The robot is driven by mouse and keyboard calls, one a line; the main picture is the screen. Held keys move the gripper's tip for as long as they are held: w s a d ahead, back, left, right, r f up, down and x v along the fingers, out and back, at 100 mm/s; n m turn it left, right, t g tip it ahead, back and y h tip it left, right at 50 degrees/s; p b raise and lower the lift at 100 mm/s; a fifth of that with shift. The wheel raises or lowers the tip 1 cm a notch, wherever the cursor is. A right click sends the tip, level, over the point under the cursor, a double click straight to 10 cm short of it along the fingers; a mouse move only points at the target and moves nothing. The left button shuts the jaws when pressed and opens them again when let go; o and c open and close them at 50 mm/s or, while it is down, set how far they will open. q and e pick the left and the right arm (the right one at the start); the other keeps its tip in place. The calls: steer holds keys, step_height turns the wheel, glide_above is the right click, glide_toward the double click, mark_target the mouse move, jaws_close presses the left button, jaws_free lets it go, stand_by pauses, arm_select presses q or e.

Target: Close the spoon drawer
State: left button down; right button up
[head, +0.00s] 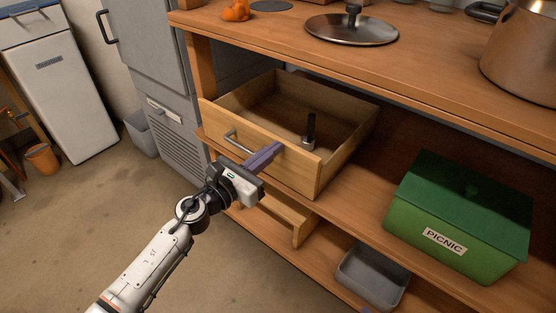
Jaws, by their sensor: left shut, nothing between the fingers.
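The wooden drawer (290,163) stands open, pulled out of the wooden unit. Its front panel carries a metal bar handle (239,143). A dark upright object (310,128) stands inside it; I cannot tell if it is a spoon. My left gripper (278,149) is shut and empty. Its fingertips are at the drawer's front panel, to the right of the handle; I cannot tell whether they touch it.
A green picnic box (461,211) and a grey metal tray (373,273) sit on shelves at right. A lower wooden piece (290,219) juts out below the drawer. A pan lid (352,28) and copper pot (522,52) stand on the worktop.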

arm_select(q)
steer(key=shift+w+d+r, duration=0.2)
steer(key=shift+w+r, duration=0.05)
steer(key=shift+w, duration=0.1)
arm_select(e)
steer(key=shift+s+d, duration=0.1)
steer(key=shift+s, duration=0.25)
arm_select(q)
steer(key=shift+d+r, duration=0.1)
steer(key=shift+d, duration=0.05)
steer(key=v, duration=1.4)
steer(key=shift+s+a+f, duration=0.15)
steer(key=shift+a+f, duration=0.1)
steer(key=shift+f, duration=0.1)
arm_select(e)
steer(key=shift+s, duration=0.15)
